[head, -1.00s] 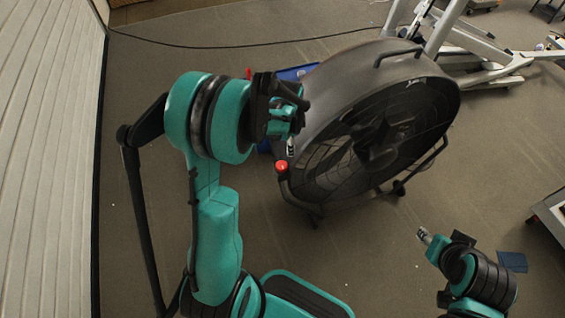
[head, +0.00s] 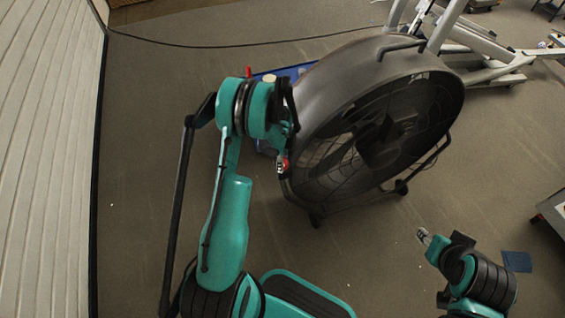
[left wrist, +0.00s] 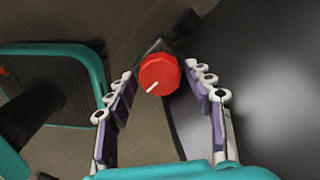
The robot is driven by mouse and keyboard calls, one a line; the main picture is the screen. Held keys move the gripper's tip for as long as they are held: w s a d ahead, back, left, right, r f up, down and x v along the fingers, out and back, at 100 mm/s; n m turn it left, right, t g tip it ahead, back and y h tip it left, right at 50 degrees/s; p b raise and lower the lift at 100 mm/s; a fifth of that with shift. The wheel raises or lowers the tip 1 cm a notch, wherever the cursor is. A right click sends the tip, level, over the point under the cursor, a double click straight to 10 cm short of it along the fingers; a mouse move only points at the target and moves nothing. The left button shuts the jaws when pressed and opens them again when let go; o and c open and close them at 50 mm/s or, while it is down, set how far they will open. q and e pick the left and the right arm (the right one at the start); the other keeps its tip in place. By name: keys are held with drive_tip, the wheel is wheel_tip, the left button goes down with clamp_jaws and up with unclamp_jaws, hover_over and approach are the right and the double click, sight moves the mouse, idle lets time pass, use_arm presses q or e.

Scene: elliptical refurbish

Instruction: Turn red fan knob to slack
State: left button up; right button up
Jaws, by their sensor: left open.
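The red fan knob (left wrist: 160,73) shows in the left wrist view as a round red dial with a pale pointer line toward its lower left. It sits at the edge of the big dark drum fan (head: 340,95). In the head view the knob (head: 286,164) is partly hidden by my left gripper (head: 281,166). In the left wrist view my left gripper (left wrist: 166,95) is open, its two fingers on either side of the knob with gaps; the knob is near the fingertips. My right gripper (head: 424,236) is at the lower right, away from the fan; its jaw opening is too small to judge.
A blue bin (head: 290,73) with items stands behind the fan. White exercise equipment (head: 480,65) is at the top right. A slatted wall (head: 45,150) lies along the left. A black cable (head: 200,46) crosses the floor at the back. A blue mat piece (head: 516,261) lies at right.

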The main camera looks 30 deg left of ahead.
use_arm(q)
drive_tip(key=c, duration=0.9)
drive_tip(key=shift+n, duration=0.3)
drive_tip(key=n, duration=0.3)
drive_tip(key=shift+n, duration=0.3)
drive_tip(key=n, duration=0.3)
drive_tip(key=shift+n, duration=0.3)
drive_tip(key=n, duration=0.6)
drive_tip(key=shift+n, duration=0.4)
